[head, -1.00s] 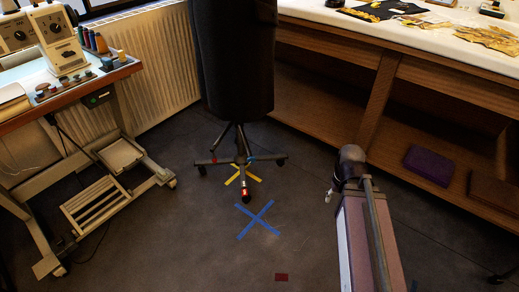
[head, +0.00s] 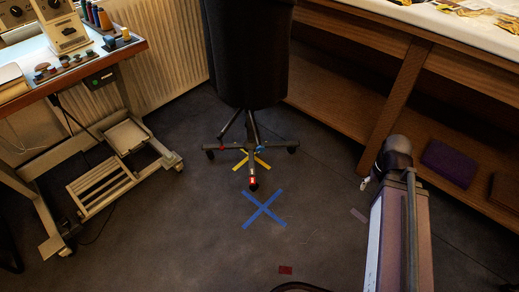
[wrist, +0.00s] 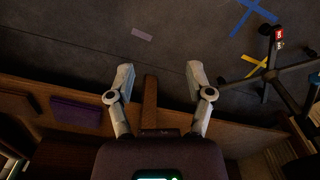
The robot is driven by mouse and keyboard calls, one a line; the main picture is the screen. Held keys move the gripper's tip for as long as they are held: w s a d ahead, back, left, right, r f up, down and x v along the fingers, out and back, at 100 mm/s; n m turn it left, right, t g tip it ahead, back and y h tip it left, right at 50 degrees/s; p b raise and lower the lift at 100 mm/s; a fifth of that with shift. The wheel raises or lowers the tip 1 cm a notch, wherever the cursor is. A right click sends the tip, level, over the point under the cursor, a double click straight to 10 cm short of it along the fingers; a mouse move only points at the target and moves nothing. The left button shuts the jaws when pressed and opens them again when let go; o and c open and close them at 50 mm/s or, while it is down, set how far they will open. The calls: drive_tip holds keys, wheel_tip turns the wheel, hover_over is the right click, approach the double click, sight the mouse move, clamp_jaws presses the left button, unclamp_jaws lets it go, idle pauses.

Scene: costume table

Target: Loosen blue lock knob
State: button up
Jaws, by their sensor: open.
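A black dress form (head: 248,50) stands on a dark wheeled base (head: 236,143) in the upper middle of the head view. A small blue part (head: 261,153) on one leg of the base looks like the blue lock knob; its shape is too small to make out.
A blue tape cross (head: 264,209) and yellow tape (head: 262,162) mark the floor near the base. A sewing table (head: 62,75) stands left, a wooden bench (head: 345,40) right, with a purple box (head: 450,162) on its lower shelf. The floor in front of the base is clear.

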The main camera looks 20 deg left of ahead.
drive_tip(key=shift+o, duration=0.3)
drive_tip(key=shift+w+a+f, duration=0.1)
drive_tip(key=shift+w+a, duration=0.25)
drive_tip(key=shift+a, duration=0.05)
drive_tip(key=n+t+y+b, duration=0.2)
drive_tip(key=n+t+b, duration=0.2)
drive_tip(key=n+b, duration=0.15)
approach(261, 148)
wheel_tip(261, 148, up, 2)
drive_tip(key=shift+s+d+n+p, duration=0.35)
drive_tip(key=shift+s+p, duration=0.1)
drive_tip(key=b+x, duration=1.2)
drive_tip(key=x, duration=0.1)
drive_tip(key=shift+w+a+f+b, duration=0.1)
drive_tip(key=shift+a+f+b, duration=0.1)
drive_tip(key=shift+b, duration=0.15)
